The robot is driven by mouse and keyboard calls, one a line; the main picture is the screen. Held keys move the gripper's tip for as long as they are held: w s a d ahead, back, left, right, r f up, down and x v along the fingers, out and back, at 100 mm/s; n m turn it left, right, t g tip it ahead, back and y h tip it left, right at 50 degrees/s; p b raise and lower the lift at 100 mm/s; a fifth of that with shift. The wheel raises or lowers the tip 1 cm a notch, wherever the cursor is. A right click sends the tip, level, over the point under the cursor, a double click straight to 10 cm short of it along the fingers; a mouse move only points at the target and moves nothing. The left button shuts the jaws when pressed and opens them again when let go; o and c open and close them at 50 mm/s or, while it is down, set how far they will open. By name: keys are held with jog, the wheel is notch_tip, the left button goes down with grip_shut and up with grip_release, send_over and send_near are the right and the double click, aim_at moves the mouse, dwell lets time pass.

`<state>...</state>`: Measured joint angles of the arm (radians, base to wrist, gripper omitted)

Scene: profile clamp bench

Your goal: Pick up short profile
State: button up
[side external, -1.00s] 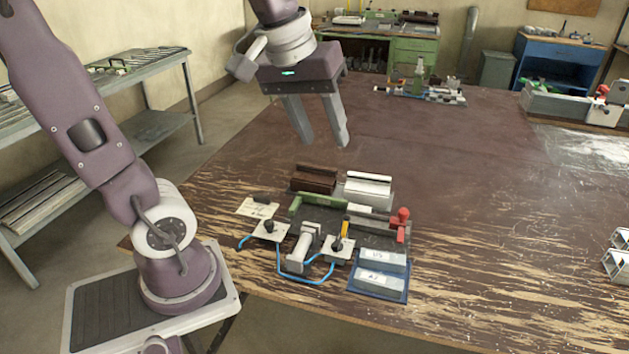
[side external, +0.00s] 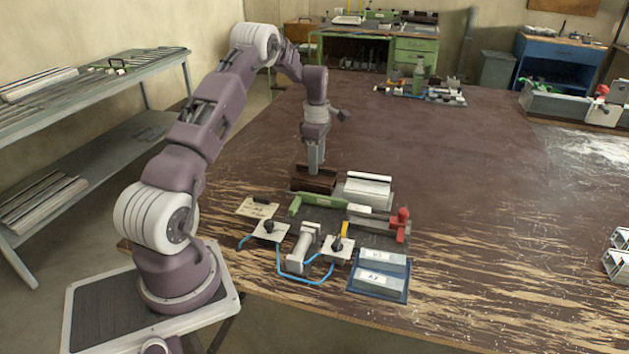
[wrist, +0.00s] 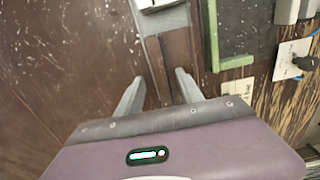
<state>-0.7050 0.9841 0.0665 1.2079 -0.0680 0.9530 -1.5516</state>
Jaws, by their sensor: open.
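A dark brown profile (side external: 312,183) lies behind the clamp fixture, left of a white profile (side external: 368,189). The two look alike in length, and I cannot tell which one is called short. My gripper (side external: 315,170) points down at the brown profile, its fingers at or just above its top. In the wrist view the brown profile (wrist: 181,55) runs up the picture between the fingers of my open gripper (wrist: 161,76). Whether a finger touches it I cannot tell. The white profile shows at the top edge (wrist: 156,4).
The fixture with a green rail (side external: 297,204), a red-knobbed clamp (side external: 402,220) and a blue hose (side external: 304,281) stands in front. A blue tray (side external: 379,293) with labelled grey blocks lies at front right.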

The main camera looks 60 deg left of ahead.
jog(key=shift+f, duration=0.25)
grip_shut()
dwell(1.3)
